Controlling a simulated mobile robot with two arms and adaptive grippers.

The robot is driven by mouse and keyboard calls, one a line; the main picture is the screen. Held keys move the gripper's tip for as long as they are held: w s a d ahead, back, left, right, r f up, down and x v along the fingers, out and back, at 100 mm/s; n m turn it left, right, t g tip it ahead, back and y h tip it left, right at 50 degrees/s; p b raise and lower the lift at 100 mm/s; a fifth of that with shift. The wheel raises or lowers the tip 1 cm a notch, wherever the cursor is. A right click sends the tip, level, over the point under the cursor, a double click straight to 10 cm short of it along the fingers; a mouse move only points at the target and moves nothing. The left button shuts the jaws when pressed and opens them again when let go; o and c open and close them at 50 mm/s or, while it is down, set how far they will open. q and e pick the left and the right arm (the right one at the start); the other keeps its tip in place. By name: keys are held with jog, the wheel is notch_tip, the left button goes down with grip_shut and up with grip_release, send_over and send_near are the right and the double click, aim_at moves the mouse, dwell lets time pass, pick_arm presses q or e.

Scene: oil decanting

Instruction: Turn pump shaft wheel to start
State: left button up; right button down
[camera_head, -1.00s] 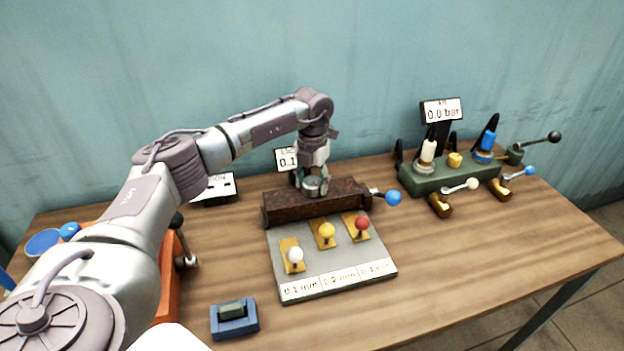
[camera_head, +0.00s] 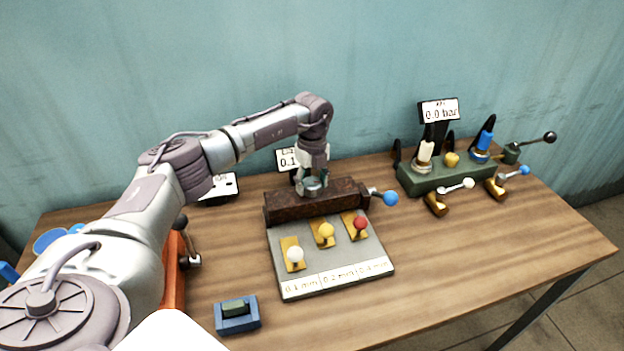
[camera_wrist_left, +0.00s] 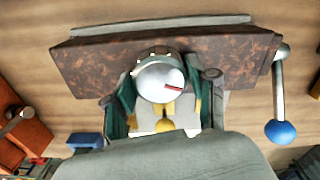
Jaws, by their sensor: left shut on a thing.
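A round metal wheel with a red mark (camera_wrist_left: 155,83) sits at the middle of a rusty brown block (camera_wrist_left: 90,68) in the left wrist view. The same block (camera_head: 285,207) lies behind the grey lever plate in the head view. My left gripper (camera_head: 313,180) points down over the middle of the block. In the left wrist view its green-padded fingers (camera_wrist_left: 162,100) are on either side of the wheel and closed on it. The underside of the wheel and its shaft are hidden. My right gripper is in no view.
A blue-ball lever (camera_head: 391,198) sticks out right of the block. The grey plate (camera_head: 335,271) carries white, yellow and red knobs. A small blue box (camera_head: 237,318) stands front left. A green valve stand (camera_head: 440,178) with a 0.0 bar display (camera_head: 439,110) is at right. The table's front right is clear.

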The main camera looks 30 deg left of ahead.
pick_arm(q)
jog(key=n, duration=0.2)
jog(key=n+p, duration=0.1)
jog(key=shift+r+n, duration=0.2)
jog(key=shift+n, duration=0.2)
jog(key=n+p, duration=0.2)
jog(key=n, duration=0.1)
jog(key=shift+w+n, duration=0.1)
jog(key=shift+n, duration=0.2)
jog(key=n+p, duration=0.4)
jog(key=n, duration=0.2)
jog(key=n+p, duration=0.2)
jog(key=n, duration=0.2)
jog(key=shift+r+p, duration=0.1)
jog(key=shift+p, duration=0.25)
jog(key=n+p, duration=0.3)
jog(key=p, duration=0.1)
jog(key=shift+n+p, duration=1)
jog(key=shift+p, duration=0.25)
jog(key=shift+f, duration=0.2)
jog(key=o, duration=1.2)
jog(key=shift+c, duration=0.2)
